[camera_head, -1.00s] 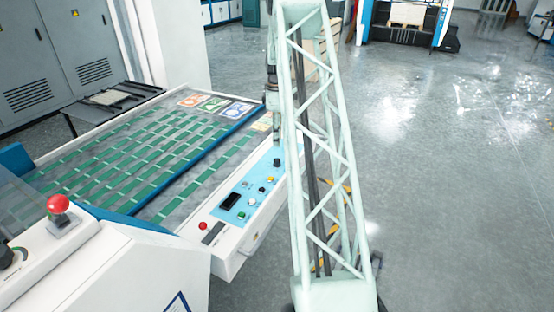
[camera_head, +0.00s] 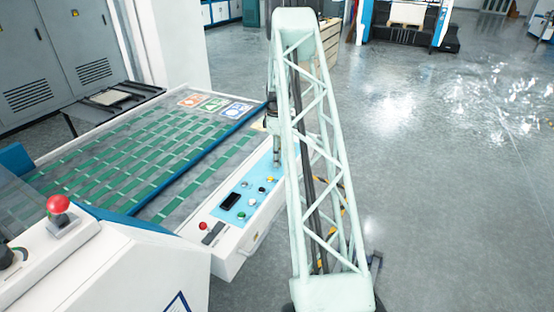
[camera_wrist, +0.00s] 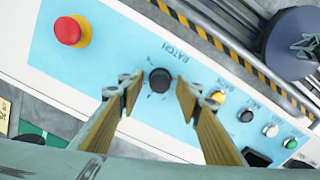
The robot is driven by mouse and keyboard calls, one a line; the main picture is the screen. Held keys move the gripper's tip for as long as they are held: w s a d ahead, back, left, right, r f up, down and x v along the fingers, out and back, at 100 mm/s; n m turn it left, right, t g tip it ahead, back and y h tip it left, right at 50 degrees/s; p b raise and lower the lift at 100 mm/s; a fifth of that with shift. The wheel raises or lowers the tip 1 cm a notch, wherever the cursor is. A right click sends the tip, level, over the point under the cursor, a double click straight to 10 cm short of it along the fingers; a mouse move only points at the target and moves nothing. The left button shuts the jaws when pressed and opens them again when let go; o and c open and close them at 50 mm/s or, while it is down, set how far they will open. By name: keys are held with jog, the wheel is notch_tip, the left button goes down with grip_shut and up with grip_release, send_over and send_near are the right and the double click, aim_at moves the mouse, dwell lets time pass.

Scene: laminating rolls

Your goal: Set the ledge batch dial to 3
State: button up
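The black round batch dial (camera_wrist: 160,80) sits on the light blue control panel (camera_wrist: 105,65) in the wrist view, with the word BATCH printed beside it. Small marks lie around the dial, but its setting is too small to read. My gripper (camera_wrist: 159,80) is open, with one finger on each side of the dial and a visible gap to it on both sides. In the head view my gripper (camera_head: 277,155) is low over the upper end of the ledge panel (camera_head: 235,203) and hides the dial.
A red mushroom button (camera_wrist: 72,31) is on the panel left of the dial. Open floor (camera_head: 450,200) is at right.

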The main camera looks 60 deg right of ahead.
jog(key=shift+f, duration=0.2)
jog(key=c, duration=0.8)
jog(key=shift+c, duration=0.2)
